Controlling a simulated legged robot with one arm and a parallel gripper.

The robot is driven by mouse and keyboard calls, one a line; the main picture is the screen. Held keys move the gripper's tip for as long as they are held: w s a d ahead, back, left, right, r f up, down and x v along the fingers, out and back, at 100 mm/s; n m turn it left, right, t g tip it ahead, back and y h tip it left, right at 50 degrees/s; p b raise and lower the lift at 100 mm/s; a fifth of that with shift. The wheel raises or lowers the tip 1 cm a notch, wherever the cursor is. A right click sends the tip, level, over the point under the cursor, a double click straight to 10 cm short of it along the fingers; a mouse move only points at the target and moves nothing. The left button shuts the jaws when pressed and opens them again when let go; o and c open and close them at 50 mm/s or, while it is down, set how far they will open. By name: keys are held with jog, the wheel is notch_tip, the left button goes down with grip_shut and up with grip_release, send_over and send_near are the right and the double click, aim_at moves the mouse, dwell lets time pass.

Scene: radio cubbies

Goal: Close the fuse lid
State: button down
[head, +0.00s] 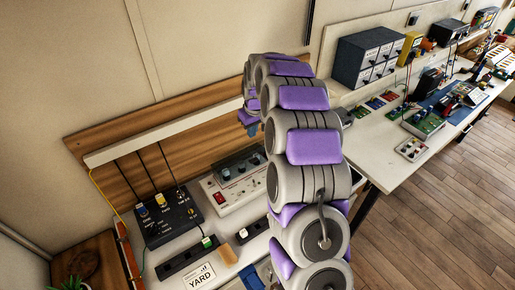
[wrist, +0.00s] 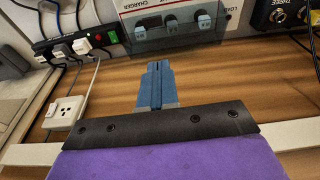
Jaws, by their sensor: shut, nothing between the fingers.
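A white charger box (head: 232,190) with a red switch and several dark knobs stands on the bench in the head view. It also shows at the top of the wrist view (wrist: 148,8), with red lettering. A see-through dark panel (wrist: 178,37) spans its near side there and looks like the fuse lid; its exact angle is hard to tell. In the head view the same panel (head: 240,163) is partly hidden by my arm. My gripper (wrist: 157,68) has blue fingers, shut and empty, just below the panel in the wrist view. I cannot tell if they touch it.
A power strip (wrist: 75,45) with plugs and a white socket (wrist: 65,112) lie at left in the wrist view. A YARD card (head: 200,277) lies in front. A grey drawer cabinet (head: 368,55) stands beyond.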

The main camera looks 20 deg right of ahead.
jog(key=f, duration=0.1)
jog(key=b, duration=0.3)
send_near(254, 161)
jog(key=f, duration=0.1)
jog(key=w+f, duration=0.1)
jog(key=f, duration=0.1)
jog(key=w+f, duration=0.1)
jog(key=f, duration=0.1)
jog(key=shift+w+a+f, duration=0.15)
jog(key=shift+w+a, duration=0.1)
jog(key=shift+a, duration=0.1)
jog(key=shift+s+d+f, duration=0.1)
jog(key=shift+f, duration=0.5)
jog(key=shift+s+d, duration=0.1)
jog(key=shift+s+d+f+t, duration=0.1)
jog(key=shift+s+f+t, duration=0.4)
jog(key=shift+t, duration=0.1)
jog(key=shift+s+d+f+t+y+b, duration=0.1)
jog(key=shift+s+f+t+y+b, duration=0.2)
jog(key=shift+s+f+t+b, duration=0.55)
jog(key=shift+w+r, duration=0.15)
jog(key=shift+r, duration=0.1)
